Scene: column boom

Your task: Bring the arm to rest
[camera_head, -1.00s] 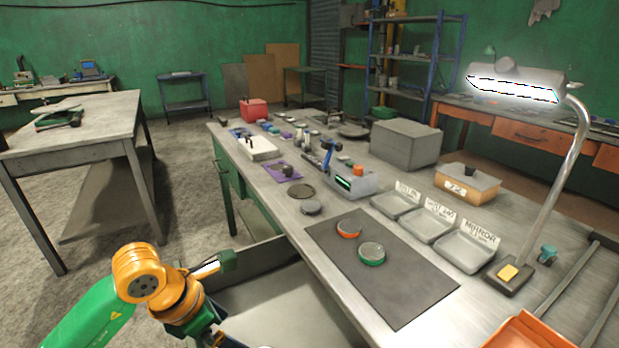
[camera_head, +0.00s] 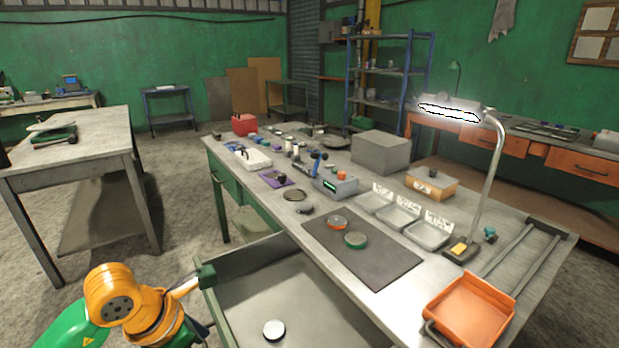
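My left arm (camera_head: 135,302) comes in at the lower left, with a green link and orange joints. It is bent beside the open drawer (camera_head: 240,305) of the workbench. A pale piece and a dark green block show at the drawer's near left corner, touching or just in front of it. My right arm and gripper are not in view.
A round pale-topped object (camera_head: 273,330) lies in the drawer. The workbench holds a dark mat (camera_head: 375,268) with two round dishes, grey trays (camera_head: 428,235), a lamp (camera_head: 490,190) and an orange bin (camera_head: 470,310). A side table (camera_head: 85,128) stands left; floor between is clear.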

